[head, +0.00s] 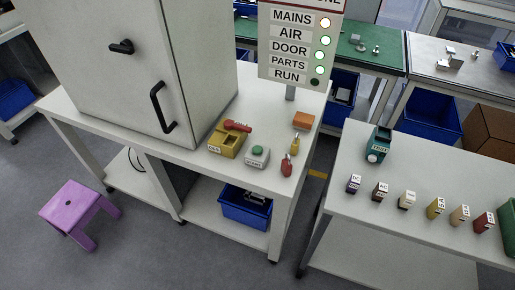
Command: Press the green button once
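The green button (258,149) is a round cap on top of a small grey box (257,160). The box has a label on its front, too small to read surely. It stands near the front edge of the white table (205,160), right of a yellow box (224,147) with a red part (237,126) on top. Nothing covers the button. Neither of my grippers is in the head view.
A grey cabinet (105,60) stands on the table's left. A sign (300,45) has lit lamps except a dark one at RUN. Small red and yellow items (287,165) and an orange block (303,120) lie right of the button. A purple stool (72,205) stands at front left.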

